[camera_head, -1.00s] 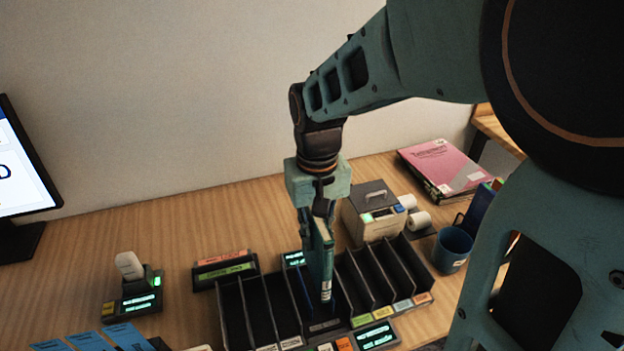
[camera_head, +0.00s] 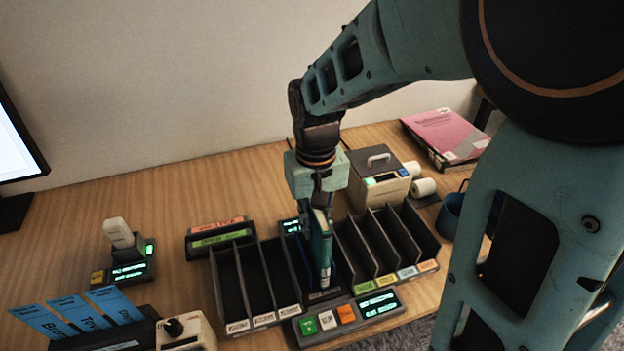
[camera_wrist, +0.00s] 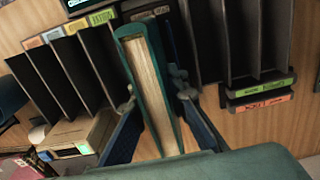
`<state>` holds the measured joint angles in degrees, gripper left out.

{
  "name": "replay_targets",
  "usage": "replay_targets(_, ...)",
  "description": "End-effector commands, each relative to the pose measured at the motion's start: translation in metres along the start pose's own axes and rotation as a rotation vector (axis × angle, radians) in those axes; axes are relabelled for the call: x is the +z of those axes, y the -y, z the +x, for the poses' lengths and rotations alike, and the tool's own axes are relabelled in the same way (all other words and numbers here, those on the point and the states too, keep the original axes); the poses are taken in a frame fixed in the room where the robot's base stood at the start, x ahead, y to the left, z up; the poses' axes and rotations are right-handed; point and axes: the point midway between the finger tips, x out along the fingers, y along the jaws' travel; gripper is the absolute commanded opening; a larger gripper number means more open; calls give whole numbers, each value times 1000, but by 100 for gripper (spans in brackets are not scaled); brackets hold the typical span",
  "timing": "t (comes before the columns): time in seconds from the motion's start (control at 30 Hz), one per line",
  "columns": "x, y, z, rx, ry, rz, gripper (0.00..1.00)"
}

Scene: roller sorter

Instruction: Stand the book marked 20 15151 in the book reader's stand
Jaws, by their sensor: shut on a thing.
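A teal book (camera_head: 321,250) stands upright in the middle of the dark slotted rack, with a pale label low on its spine; its number is too small to read. My gripper (camera_head: 318,208) is above it, pointing down and shut on its upper part. In the wrist view the book (camera_wrist: 150,85) shows its cream page edges between the two fingers (camera_wrist: 155,115). Its lower end is within the middle slot of the rack (camera_head: 232,290), which looks like the reader's stand; whether it touches the slot floor is hidden.
A button panel with a lit display (camera_head: 378,304) sits at the rack's front. Empty slots flank the book. A label printer (camera_head: 378,180) stands behind right, a handheld scanner (camera_head: 118,235) left, and blue cards (camera_head: 75,318) front left. Bare desk lies at the back left.

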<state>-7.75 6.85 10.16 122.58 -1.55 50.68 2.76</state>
Motion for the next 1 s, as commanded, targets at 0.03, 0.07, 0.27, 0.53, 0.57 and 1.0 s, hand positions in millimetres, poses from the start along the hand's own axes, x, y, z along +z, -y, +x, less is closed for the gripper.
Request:
replay_targets(0.03, 0, 0, 0, 0, -1, 0, 0)
replay_targets(0.07, 0, 0, 0, 0, -1, 0, 0)
replay_targets(0.27, 0, 0, -1, 0, -1, 0, 0)
replay_targets(0.53, 0, 0, 3, 0, -1, 0, 0)
replay_targets(0.57, 0, 0, 4, 0, -1, 0, 0)
replay_targets(1.0, 0, 0, 11, 0, -1, 0, 17)
